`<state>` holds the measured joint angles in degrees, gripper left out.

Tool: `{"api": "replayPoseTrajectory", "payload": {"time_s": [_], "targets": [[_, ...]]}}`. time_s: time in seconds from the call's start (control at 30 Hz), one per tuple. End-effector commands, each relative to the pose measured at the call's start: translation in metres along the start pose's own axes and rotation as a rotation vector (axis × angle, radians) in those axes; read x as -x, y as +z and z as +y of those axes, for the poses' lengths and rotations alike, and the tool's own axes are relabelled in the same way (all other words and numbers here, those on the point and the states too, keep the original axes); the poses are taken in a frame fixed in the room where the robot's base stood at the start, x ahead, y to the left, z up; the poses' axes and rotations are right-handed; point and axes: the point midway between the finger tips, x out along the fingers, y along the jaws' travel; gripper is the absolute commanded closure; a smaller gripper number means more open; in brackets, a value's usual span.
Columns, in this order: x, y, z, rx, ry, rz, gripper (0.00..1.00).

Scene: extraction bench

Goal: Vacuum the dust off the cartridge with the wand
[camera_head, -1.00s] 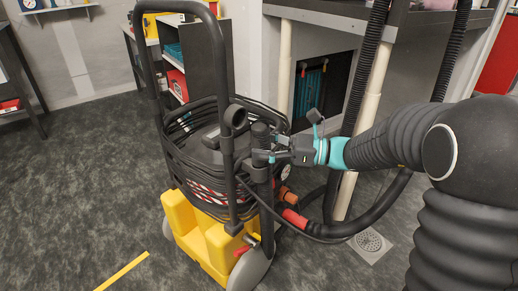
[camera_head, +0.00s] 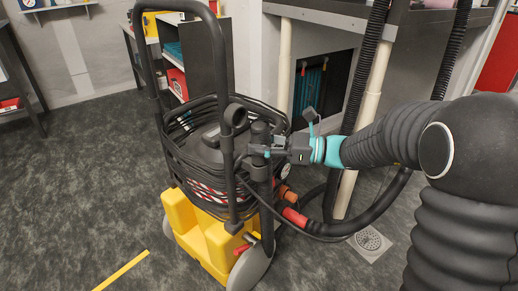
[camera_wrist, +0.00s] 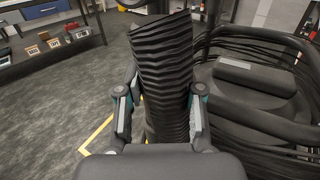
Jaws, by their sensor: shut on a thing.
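The wand, with a black ribbed grip (camera_wrist: 165,75), stands upright between my fingers in the wrist view. In the head view its dark grip (camera_head: 261,132) rises at the right side of the vacuum. My gripper (camera_head: 264,151) reaches in from the right and is shut on the wand grip. In the wrist view my gripper (camera_wrist: 160,95) has one finger on each side of it. The wand's lower end is hidden. I cannot make out the cartridge for certain; a teal ribbed thing (camera_head: 308,92) shows in a dark opening under the bench.
The vacuum has a yellow base (camera_head: 205,238), a tall black push handle (camera_head: 143,70) and coiled black hose (camera_head: 185,140). Black hoses hang beside a pale pipe (camera_head: 372,85) near my arm. A floor drain (camera_head: 369,240) lies at right. The floor at left is open.

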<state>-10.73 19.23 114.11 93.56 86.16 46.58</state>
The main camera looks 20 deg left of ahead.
Motion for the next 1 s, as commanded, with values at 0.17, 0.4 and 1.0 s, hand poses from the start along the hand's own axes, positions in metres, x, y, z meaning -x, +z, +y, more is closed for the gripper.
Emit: {"api": "replayPoseTrajectory", "payload": {"time_s": [0.17, 0.4, 1.0], "targets": [[0.000, 0.006, 0.000, 0.002, 0.000, -0.001, 1.00], [0.000, 0.012, 0.000, 0.002, 0.000, -0.001, 1.00], [0.000, 0.027, 0.000, 0.002, 0.000, -0.001, 1.00]]}}
